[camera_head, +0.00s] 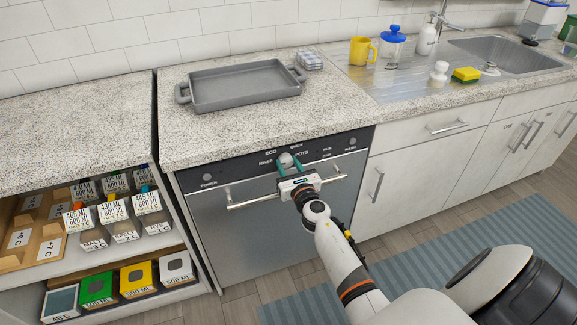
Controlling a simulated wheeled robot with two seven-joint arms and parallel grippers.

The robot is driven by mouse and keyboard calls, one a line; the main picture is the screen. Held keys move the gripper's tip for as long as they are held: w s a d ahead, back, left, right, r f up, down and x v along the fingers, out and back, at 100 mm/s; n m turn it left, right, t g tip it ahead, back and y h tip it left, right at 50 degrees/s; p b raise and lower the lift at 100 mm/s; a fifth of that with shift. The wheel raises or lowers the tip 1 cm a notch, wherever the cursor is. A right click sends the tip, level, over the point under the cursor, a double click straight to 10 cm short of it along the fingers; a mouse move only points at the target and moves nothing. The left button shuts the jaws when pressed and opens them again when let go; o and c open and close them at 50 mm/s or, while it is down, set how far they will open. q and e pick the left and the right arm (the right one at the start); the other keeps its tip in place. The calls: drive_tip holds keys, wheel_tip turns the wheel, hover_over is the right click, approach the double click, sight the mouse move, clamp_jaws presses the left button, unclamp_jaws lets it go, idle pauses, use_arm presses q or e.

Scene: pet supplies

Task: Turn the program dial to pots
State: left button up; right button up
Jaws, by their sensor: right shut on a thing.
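The program dial (286,159) is a small pale round knob on the dark control panel of the steel dishwasher (247,240). Labels RINSE, ECO, QUICK and POTS stand around it; POTS is at its right. My right gripper (288,163) comes from below and is shut on the dial, with one green finger on each side. Which label the dial points to is too small to tell. My left gripper is not in view.
A bar handle (250,203) crosses the dishwasher front just below the panel. A grey tray (243,86) lies on the counter above. An open shelf (105,250) with several boxes stands at left. The sink (515,52) is at right.

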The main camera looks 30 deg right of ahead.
drive_tip(key=m, duration=0.4)
drive_tip(key=shift+f+m, duration=0.1)
drive_tip(key=shift+m, duration=0.2)
drive_tip(key=m, duration=0.4)
drive_tip(key=shift+m+b, duration=0.3)
drive_tip(key=shift+b, duration=0.1)
drive_tip(key=m, duration=0.4)
drive_tip(key=shift+m, duration=0.3)
drive_tip(key=m, duration=0.3)
drive_tip(key=shift+m, duration=0.3)
drive_tip(key=m, duration=0.3)
drive_tip(key=shift+m, duration=0.3)
drive_tip(key=m+p, duration=0.1)
drive_tip(key=m, duration=0.3)
drive_tip(key=shift+p, duration=0.3)
drive_tip(key=m+p, duration=0.1)
drive_tip(key=m, duration=0.4)
drive_tip(key=shift+m+p, duration=0.55)
drive_tip(key=shift+m, duration=1.25)
drive_tip(key=shift+f, duration=0.1)
